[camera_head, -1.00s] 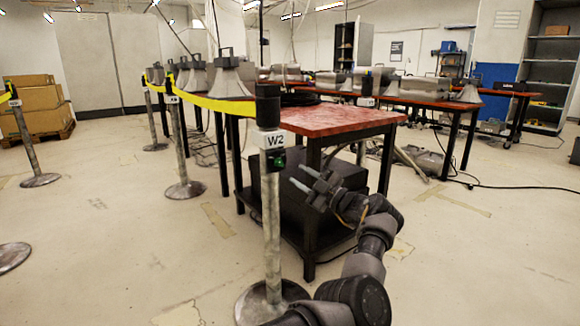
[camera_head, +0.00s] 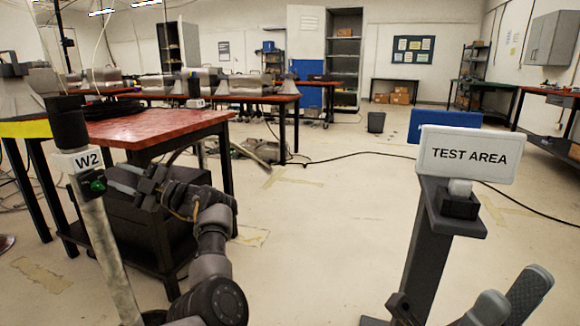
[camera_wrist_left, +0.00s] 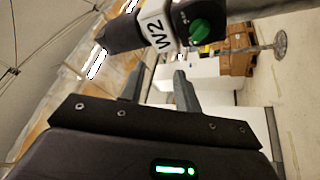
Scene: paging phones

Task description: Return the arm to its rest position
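My left gripper (camera_head: 118,178) is at the left of the head view, in front of the dark box under the red table. Its two fingers are apart with nothing between them. They point left toward the W2 post (camera_head: 98,215), close to its green knob (camera_head: 96,186); I cannot tell whether they touch. In the left wrist view the open fingers (camera_wrist_left: 157,88) show below the W2 label and green knob (camera_wrist_left: 200,30). My right gripper (camera_head: 512,298) is at the lower right of the head view, with its finger ends apart; its base is mostly cut off.
The red table (camera_head: 160,125) stands beside my left arm. A grey stand with a TEST AREA sign (camera_head: 465,152) rises at the right, close to my right gripper. A black cable (camera_head: 370,152) crosses the floor. The middle floor (camera_head: 320,240) is clear.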

